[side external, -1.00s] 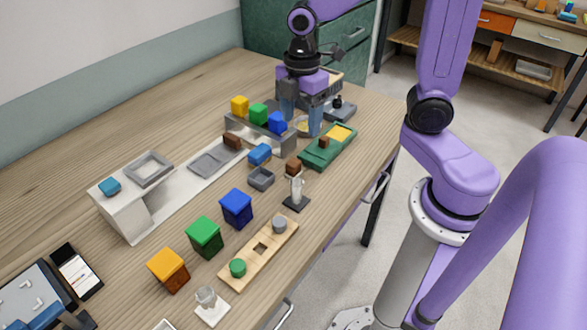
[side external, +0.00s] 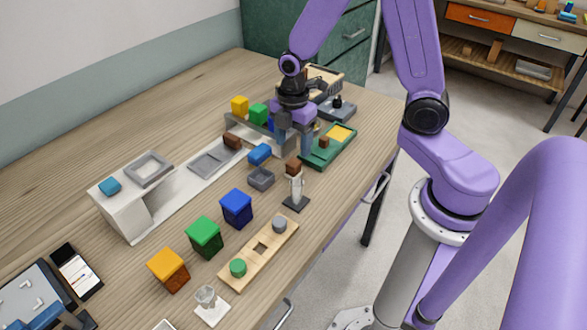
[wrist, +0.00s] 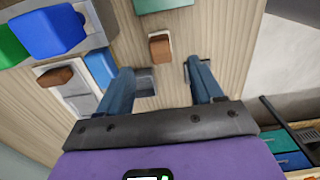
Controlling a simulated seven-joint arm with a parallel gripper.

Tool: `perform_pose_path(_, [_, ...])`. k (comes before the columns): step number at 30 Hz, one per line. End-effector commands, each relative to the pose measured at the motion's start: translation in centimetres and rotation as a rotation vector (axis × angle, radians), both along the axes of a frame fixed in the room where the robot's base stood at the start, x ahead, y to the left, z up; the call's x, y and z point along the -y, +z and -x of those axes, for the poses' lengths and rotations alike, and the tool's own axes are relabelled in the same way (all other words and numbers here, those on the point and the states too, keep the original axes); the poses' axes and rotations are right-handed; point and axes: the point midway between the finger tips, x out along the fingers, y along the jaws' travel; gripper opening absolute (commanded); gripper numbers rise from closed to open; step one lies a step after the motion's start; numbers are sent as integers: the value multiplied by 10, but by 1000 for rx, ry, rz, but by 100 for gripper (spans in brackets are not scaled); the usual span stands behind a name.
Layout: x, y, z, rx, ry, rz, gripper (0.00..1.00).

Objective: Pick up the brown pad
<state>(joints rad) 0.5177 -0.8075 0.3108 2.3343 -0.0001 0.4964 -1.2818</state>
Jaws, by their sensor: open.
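A brown block (side external: 293,166) sits on top of a clear stand with a dark base; it also shows in the wrist view (wrist: 160,47). A second brown block (side external: 232,141) lies by the grey tray on the white ramp, and it shows at left in the wrist view (wrist: 55,77). A small brown piece (side external: 324,142) sits on the green board. I cannot tell by name which is the brown pad. My gripper (side external: 294,145) is open and empty, above and behind the block on the stand. In the wrist view, that block lies beyond the fingertips (wrist: 157,76), between their lines.
A blue piece (side external: 259,154) and a small grey tray (side external: 261,178) are left of the stand. Yellow and green (side external: 258,113) blocks stand in the grey rack behind. The green board (side external: 340,151) is to the right.

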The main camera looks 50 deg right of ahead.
Motion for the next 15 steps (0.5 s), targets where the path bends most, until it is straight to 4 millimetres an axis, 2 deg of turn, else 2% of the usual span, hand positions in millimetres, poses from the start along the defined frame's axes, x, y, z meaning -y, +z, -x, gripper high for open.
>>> perform_pose_path(1, [1,-8,2,-6,0,2,66])
perform_pose_path(6, [0,-24,1,-3,-1,1,66])
perform_pose_path(15, [0,-39,1,-4,0,1,66])
